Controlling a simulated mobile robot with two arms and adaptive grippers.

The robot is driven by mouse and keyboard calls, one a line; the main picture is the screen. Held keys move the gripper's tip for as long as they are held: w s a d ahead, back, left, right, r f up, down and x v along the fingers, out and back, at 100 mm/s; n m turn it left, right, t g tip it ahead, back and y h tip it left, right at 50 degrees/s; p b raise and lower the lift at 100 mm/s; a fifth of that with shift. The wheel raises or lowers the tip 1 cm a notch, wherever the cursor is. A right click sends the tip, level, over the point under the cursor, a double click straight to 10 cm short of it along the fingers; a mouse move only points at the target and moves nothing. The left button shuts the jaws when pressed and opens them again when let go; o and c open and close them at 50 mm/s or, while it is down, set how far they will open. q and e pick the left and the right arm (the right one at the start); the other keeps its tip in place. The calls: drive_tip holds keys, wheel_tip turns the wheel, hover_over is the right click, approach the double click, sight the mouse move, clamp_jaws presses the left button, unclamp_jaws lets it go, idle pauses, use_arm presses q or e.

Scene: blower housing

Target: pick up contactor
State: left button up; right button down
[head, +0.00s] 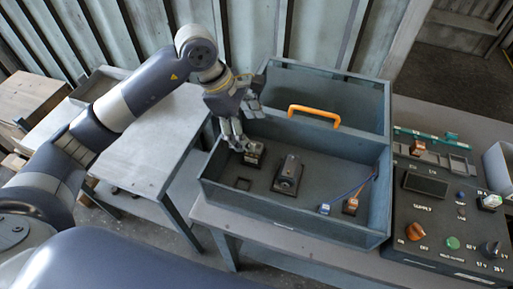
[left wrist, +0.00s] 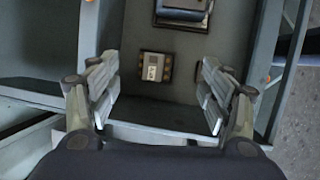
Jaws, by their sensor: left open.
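The contactor appears to be the small dark block with a pale top (head: 254,152) in the front compartment of the grey tote (head: 290,228), near its back-left corner. In the left wrist view the block (left wrist: 154,66) lies ahead of the fingers, roughly centred between them. My left gripper (head: 238,142) reaches down into the tote just left of the block, partly overlapping its edge in the head view. In the left wrist view the left gripper (left wrist: 157,108) has its fingers wide apart with nothing between them. My right gripper is not in view.
A larger dark unit (head: 288,174) stands right of the block. A small dark square (head: 242,184) lies front left. Blue and orange-brown small parts (head: 350,205) with a lead lie at the right. An orange handle (head: 314,113) tops the divider. A supply panel (head: 445,225) stands right of the tote.

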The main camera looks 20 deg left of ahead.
use_arm(q)
drive_tip(key=shift+y, duration=0.5)
drive_tip(key=f, duration=0.1)
drive_tip(key=w+f+p, duration=0.1)
drive_tip(key=f, duration=0.3)
drive_tip(key=shift+w+a+f+p, duration=0.15)
drive_tip(key=shift+a+p, duration=0.15)
drive_tip(key=shift+a, duration=0.1)
drive_tip(key=shift+d+f, duration=0.15)
drive_tip(key=shift+f, duration=0.1)
drive_tip(key=p+x, duration=0.2)
drive_tip(key=x, duration=0.2)
drive_tip(key=shift+d+f+p, duration=0.1)
drive_tip(key=shift+d+p, duration=0.1)
drive_tip(key=shift+p, duration=0.1)
drive_tip(key=shift+w+f, duration=0.15)
drive_tip(key=shift+f, duration=0.05)
drive_tip(key=c, duration=1.1)
